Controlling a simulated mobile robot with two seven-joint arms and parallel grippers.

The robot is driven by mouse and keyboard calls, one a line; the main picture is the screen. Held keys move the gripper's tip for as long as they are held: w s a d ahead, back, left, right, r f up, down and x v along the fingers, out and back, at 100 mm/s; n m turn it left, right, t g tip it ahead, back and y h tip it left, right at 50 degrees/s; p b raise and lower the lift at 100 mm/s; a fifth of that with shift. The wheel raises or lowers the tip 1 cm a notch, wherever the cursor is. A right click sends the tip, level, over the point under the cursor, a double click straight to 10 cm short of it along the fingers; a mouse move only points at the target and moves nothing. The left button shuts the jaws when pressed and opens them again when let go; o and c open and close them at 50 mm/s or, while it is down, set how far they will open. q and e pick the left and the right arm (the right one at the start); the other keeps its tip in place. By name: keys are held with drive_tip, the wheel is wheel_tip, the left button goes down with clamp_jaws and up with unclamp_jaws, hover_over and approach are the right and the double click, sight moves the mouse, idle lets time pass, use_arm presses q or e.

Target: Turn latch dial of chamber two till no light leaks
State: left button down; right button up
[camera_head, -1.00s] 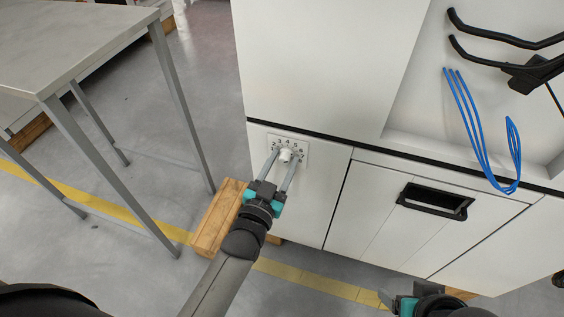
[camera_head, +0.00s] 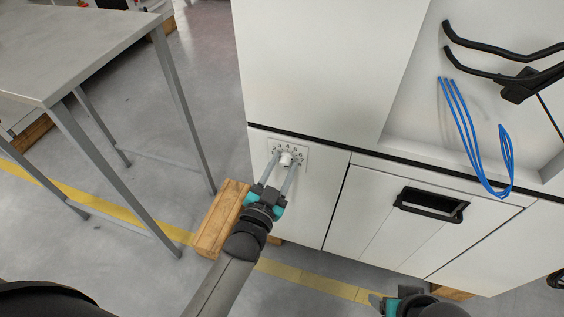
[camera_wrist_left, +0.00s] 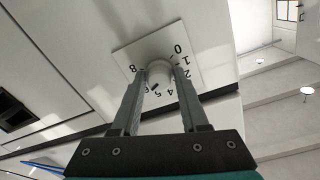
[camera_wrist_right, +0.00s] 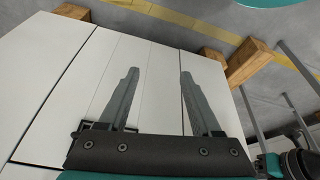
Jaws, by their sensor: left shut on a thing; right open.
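The white latch dial (camera_head: 286,159) sits on a square white plate (camera_head: 302,149) with black numbers, low on the left side of the white cabinet front. My left gripper (camera_head: 281,162) is shut on the dial, one finger on each side. In the left wrist view the dial (camera_wrist_left: 158,72) is between the fingertips, and numbers such as 0, 1, 2, 4 and 8 show on the plate (camera_wrist_left: 128,57). The dial's pointer mark is too small to read surely. My right gripper (camera_wrist_right: 158,75) is open and empty, in front of the cabinet's lower panels. No leaking light is visible around the dial.
A grey metal table (camera_head: 80,45) stands at the left. A wooden block (camera_head: 218,218) lies on the floor below the dial. A black recessed handle (camera_head: 432,202) is on the lower cabinet panel. Blue cables (camera_head: 468,130) hang at the right.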

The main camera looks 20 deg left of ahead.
use_arm(q)
drive_tip(key=shift+m+p, duration=0.6)
drive_tip(key=shift+m, duration=0.5)
use_arm(e)
drive_tip(key=shift+s+f+g, duration=0.15)
drive_tip(key=shift+f, duration=0.7)
drive_tip(key=shift+s+f+g, duration=0.15)
drive_tip(key=shift+f, duration=0.7)
use_arm(q)
drive_tip(key=c, duration=0.6)
unclamp_jaws()
drive_tip(key=shift+o, duration=0.2)
drive_tip(key=shift+s, duration=0.2)
drive_tip(key=s+a+p, duration=0.1)
drive_tip(key=s+p, duration=0.3)
drive_tip(key=s, duration=1)
drive_tip(key=shift+s+p, duration=0.3)
drive_tip(key=shift+s, duration=0.1)
use_arm(e)
drive_tip(key=s+d+f+g, duration=0.1)
drive_tip(key=s+f, duration=0.3)
drive_tip(key=f, duration=0.4)
drive_tip(key=shift+d+f, duration=0.3)
drive_tip(key=shift+f, duration=0.1)
